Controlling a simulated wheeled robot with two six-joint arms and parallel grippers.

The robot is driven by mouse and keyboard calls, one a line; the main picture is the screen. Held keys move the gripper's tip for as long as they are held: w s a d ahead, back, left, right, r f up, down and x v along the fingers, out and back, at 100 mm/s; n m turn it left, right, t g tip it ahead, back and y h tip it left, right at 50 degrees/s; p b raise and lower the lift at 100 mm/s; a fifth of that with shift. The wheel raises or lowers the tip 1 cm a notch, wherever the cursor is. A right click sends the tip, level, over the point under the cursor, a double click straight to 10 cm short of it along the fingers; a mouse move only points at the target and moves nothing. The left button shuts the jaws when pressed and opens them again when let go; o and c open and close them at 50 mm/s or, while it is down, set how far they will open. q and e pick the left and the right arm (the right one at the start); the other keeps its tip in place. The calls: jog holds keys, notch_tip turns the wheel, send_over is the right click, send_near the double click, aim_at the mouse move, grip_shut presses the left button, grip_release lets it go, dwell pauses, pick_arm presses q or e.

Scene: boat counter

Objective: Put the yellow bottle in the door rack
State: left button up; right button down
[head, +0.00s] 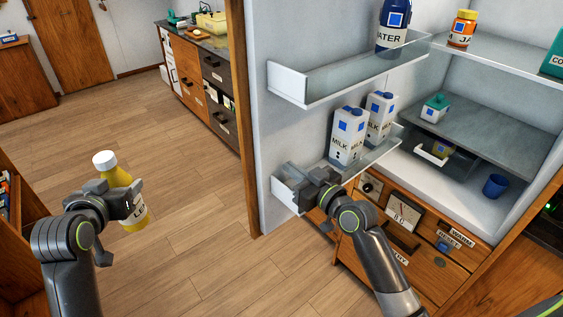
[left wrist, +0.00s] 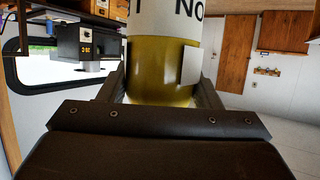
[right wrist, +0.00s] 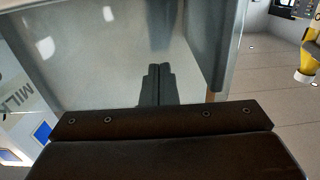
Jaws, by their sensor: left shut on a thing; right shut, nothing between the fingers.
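The yellow bottle (head: 133,214) has a white cap and a label. My left gripper (head: 125,200) is shut on it and holds it over the wooden floor, left of the fridge door. In the left wrist view the bottle (left wrist: 163,85) stands between the fingers. The door has an upper rack (head: 290,84) and a lower rack (head: 283,188). My right gripper (head: 300,184) is shut and empty at the lower rack's left end. In the right wrist view its closed fingertips (right wrist: 157,75) are in front of a pale rack panel; contact cannot be told.
Two milk cartons (head: 348,136) (head: 379,118) stand in the lower rack, right of my right gripper. A blue water bottle (head: 391,30) stands in the upper rack. A jam jar (head: 462,29) is on a shelf. Open floor (head: 190,180) lies between the bottle and the door.

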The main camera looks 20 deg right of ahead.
pick_arm(q)
jog(key=shift+r, duration=0.4)
pick_arm(e)
jog(key=shift+x, duration=0.85)
